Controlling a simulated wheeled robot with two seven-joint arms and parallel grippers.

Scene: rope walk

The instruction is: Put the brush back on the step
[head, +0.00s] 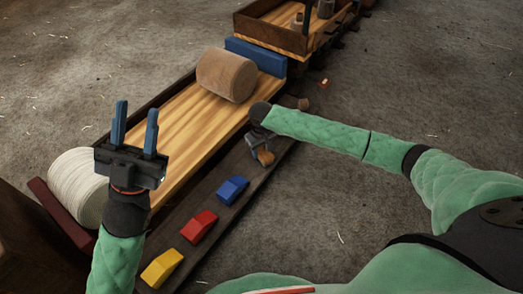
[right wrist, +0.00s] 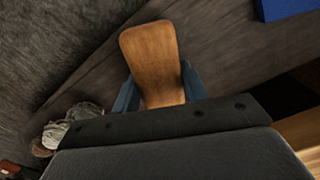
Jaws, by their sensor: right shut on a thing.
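The brush shows in the head view (head: 265,157) as a small brown wooden piece under my right gripper (head: 261,143). In the right wrist view, its flat brown wooden body (right wrist: 152,62) sits between the two blue fingers of my right gripper (right wrist: 158,88), which is shut on it. Any bristles are hidden. The step (head: 213,179) is a long dark plank along the wagon's near side. The brush is over or at its far part; I cannot tell whether they touch. My left gripper (head: 137,106) is open and empty, fingers up, in front of the wagon bed.
A blue block (head: 233,190), a red block (head: 199,226) and a yellow block (head: 162,268) stand on the step. The wooden wagon bed (head: 185,112) carries a brown roll (head: 226,75) and a white rope coil (head: 75,188). A small brown piece (head: 303,104) lies beyond my right gripper.

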